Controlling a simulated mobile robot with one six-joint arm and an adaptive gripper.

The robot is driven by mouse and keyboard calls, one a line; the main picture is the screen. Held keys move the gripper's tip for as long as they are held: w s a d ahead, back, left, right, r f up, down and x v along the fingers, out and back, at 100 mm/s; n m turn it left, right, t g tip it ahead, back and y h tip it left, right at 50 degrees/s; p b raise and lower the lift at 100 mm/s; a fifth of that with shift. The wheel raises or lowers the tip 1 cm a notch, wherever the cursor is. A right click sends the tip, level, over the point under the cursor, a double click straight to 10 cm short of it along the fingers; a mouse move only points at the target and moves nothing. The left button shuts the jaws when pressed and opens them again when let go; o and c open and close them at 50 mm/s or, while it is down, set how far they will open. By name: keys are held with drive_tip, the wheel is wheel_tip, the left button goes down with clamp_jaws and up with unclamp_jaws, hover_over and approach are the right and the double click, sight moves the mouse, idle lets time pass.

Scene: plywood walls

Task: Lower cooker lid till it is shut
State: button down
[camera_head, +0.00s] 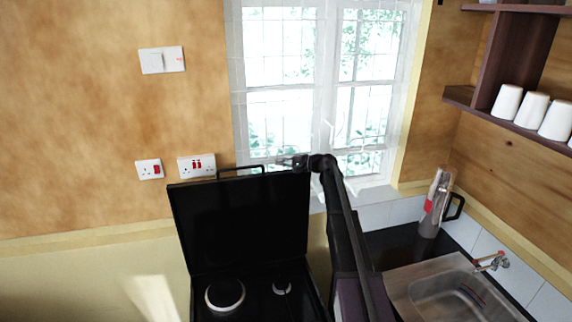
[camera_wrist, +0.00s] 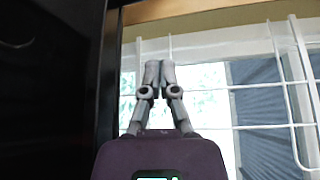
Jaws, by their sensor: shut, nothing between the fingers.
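The black cooker lid (camera_head: 243,228) stands raised, nearly upright, at the back of the cooker (camera_head: 258,302) in the head view. A thin handle (camera_head: 241,170) runs along its top edge. The lid also shows as a dark panel along the left of the wrist view (camera_wrist: 50,100). My gripper (camera_head: 296,161) is at the lid's top right corner, in front of the window. In the wrist view its two fingers (camera_wrist: 160,68) are together with nothing between them, to the right of the lid edge. I cannot tell whether they touch the lid.
Two burners (camera_head: 225,294) lie open below the lid. A barred window (camera_head: 320,85) is behind my gripper. A sink (camera_head: 450,297) and a grey jug (camera_head: 437,205) are at the right. White cups (camera_head: 530,109) stand on a wall shelf (camera_head: 515,125).

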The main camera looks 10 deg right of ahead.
drive_tip(key=a, duration=0.6)
drive_tip(key=shift+s, duration=0.4)
drive_tip(key=shift+s, duration=0.15)
